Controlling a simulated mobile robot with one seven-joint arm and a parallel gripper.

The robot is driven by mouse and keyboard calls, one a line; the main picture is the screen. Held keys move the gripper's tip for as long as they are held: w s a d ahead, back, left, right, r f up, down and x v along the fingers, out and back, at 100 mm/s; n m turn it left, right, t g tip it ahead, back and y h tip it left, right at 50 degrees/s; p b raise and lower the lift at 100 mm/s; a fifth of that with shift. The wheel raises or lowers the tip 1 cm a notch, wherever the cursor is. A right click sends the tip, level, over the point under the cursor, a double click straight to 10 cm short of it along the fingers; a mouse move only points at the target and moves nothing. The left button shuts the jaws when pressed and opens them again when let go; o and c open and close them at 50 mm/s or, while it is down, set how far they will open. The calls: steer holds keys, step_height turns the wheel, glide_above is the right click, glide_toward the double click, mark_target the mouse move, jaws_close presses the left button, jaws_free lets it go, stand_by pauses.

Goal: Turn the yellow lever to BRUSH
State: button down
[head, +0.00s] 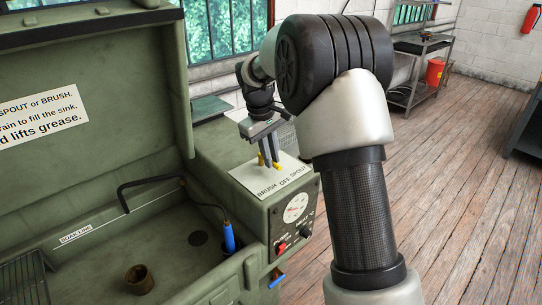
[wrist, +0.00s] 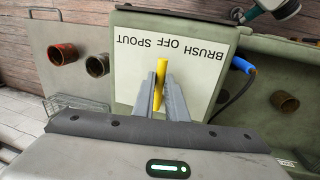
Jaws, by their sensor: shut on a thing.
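The yellow lever (wrist: 159,88) stands between my gripper's fingers in the wrist view, its far end directed roughly at the word OFF. My gripper (wrist: 163,92) is shut on the lever. In the head view my gripper (head: 269,158) reaches down onto the washer's side housing, and the fingers hide most of the lever. The white label plate (head: 271,180) reads BRUSH, OFF, SPOUT from left to right. In the wrist view the label plate (wrist: 190,72) is upside down, with BRUSH at the right and SPOUT at the left.
The green parts washer's lid (head: 90,90) stands open at left. Its sink holds a brown cup (head: 139,279), a black spout pipe (head: 150,182) and a blue-handled brush (head: 229,237). A gauge (head: 295,207) and switches are on the housing front. Wooden floor (head: 455,190) is clear at right.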

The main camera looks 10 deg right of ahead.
steer(key=shift+a, duration=0.1)
steer(key=a+m+p, duration=0.1)
steer(key=m, duration=0.1)
steer(key=a+m+p, duration=0.1)
steer(key=m, duration=0.1)
steer(key=shift+s+r+g+p, duration=0.15)
steer(key=shift+s+g+p, duration=0.05)
steer(key=shift+g+p, duration=0.1)
steer(key=shift+w+a+m+g+p, duration=0.15)
steer(key=shift+a+m+p, duration=0.25)
steer(key=shift+m, duration=0.4)
steer(key=shift+a+m+g+p, duration=0.2)
steer(key=shift+m+p, duration=0.25)
steer(key=shift+m, duration=0.35)
steer(key=shift+w+a+m+g+p, duration=0.15)
steer(key=shift+a+m+p, duration=0.25)
steer(key=shift+m, duration=0.4)
steer(key=shift+s, duration=0.1)
steer(key=c, duration=1.8)
jaws_free()
steer(key=shift+o, duration=0.2)
steer(key=a+r+p, duration=0.1)
steer(key=a+r, duration=0.2)
steer(key=r, duration=1.3)
steer(key=shift+w+r, duration=0.4)
steer(key=shift+w, duration=0.05)
